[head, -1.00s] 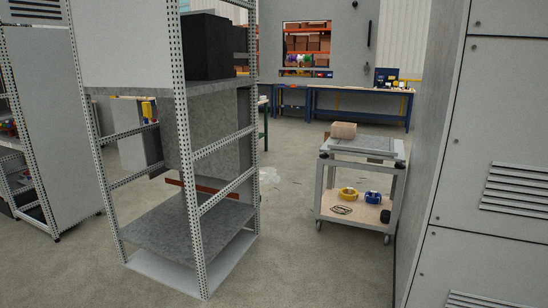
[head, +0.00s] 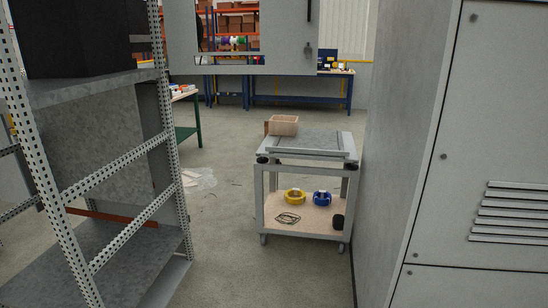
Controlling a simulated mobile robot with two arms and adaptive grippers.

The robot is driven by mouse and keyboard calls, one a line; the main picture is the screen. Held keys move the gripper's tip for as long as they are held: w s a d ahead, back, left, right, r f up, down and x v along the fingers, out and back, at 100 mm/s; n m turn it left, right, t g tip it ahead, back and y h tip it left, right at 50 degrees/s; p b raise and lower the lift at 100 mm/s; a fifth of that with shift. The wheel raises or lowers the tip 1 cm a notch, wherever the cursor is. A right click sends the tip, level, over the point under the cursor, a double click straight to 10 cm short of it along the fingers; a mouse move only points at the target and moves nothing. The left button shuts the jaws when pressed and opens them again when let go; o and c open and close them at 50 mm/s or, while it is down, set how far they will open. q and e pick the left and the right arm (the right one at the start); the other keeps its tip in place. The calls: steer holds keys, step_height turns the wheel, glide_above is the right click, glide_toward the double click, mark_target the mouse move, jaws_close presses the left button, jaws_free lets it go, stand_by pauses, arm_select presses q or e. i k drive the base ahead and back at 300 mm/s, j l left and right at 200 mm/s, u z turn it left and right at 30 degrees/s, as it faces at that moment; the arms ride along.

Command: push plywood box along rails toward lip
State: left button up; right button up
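The plywood box (head: 284,125) is a small, light-brown box that looks open at the top. It sits at the far left part of the top of a grey trolley (head: 262,211). The trolley's top has a grey plate with rails (head: 310,145) and a raised bar, likely the lip, along its near edge. Neither of my grippers is in the head view. The trolley stands ahead of me at a distance, right of centre.
A perforated-post metal shelf (head: 52,155) stands close on the left. A tall grey cabinet (head: 440,150) closes off the right. Clear floor (head: 225,255) lies between. Yellow (head: 294,197) and blue (head: 322,198) coils lie on the trolley's lower shelf. Plastic litter (head: 203,179) lies behind left.

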mark_target(280, 125)
steer(key=i, duration=1.8)
steer(key=i+l+u, duration=0.15)
steer(key=i, duration=0.35)
steer(key=i+l+u, duration=0.15)
steer(key=i, duration=0.4)
steer(key=i+l+u, duration=0.15)
steer(key=i, duration=0.35)
steer(key=i+l+u, duration=0.15)
steer(key=i, duration=0.35)
steer(key=l, duration=0.1)
